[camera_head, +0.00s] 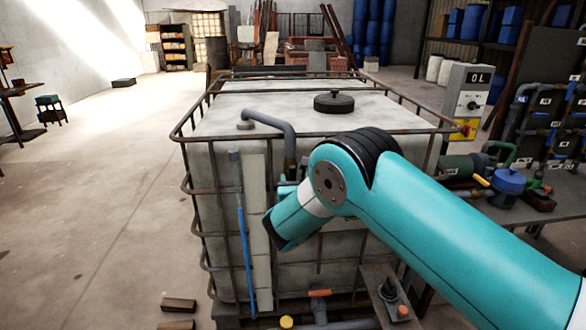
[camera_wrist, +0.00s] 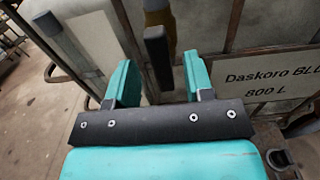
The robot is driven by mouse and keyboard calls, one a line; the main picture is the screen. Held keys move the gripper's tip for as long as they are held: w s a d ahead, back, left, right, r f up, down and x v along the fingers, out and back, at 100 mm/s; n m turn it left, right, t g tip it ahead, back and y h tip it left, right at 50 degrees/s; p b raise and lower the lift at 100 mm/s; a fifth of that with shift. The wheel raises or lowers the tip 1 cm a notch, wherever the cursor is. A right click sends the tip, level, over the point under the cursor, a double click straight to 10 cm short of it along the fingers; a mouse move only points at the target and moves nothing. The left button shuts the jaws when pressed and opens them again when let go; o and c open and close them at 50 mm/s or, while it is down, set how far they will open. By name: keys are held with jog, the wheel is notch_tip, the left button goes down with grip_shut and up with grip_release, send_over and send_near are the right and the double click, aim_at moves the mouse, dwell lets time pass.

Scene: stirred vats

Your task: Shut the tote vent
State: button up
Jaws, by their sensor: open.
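The caged white tote (camera_head: 385,115) stands ahead of my base. A grey vent pipe (camera_head: 275,122) rises from its top and bends down at the near side to a brass-coloured fitting (camera_head: 291,160). In the wrist view, a brass-coloured body (camera_wrist: 158,18) shows with a dark upright lever (camera_wrist: 158,55) on it. My gripper (camera_wrist: 160,78) is open, with its two teal fingers to the left and right of the lever in the picture. I cannot tell whether the lever is between the fingers or beyond them. My arm hides much of the fitting in the head view.
Cage bars surround the tote. A label (camera_wrist: 270,82) reads "Daskoro" and "800 L". A blue-and-grey upright tube (camera_head: 242,240) stands left of my wrist. An orange-handled valve (camera_head: 320,293) is low in front. A control box (camera_head: 467,100) and pipework are at right.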

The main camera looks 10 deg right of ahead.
aim_at(293, 177)
jog(key=shift+w+p, duration=0.35)
jog(key=shift+w, duration=1.4)
grip_shut()
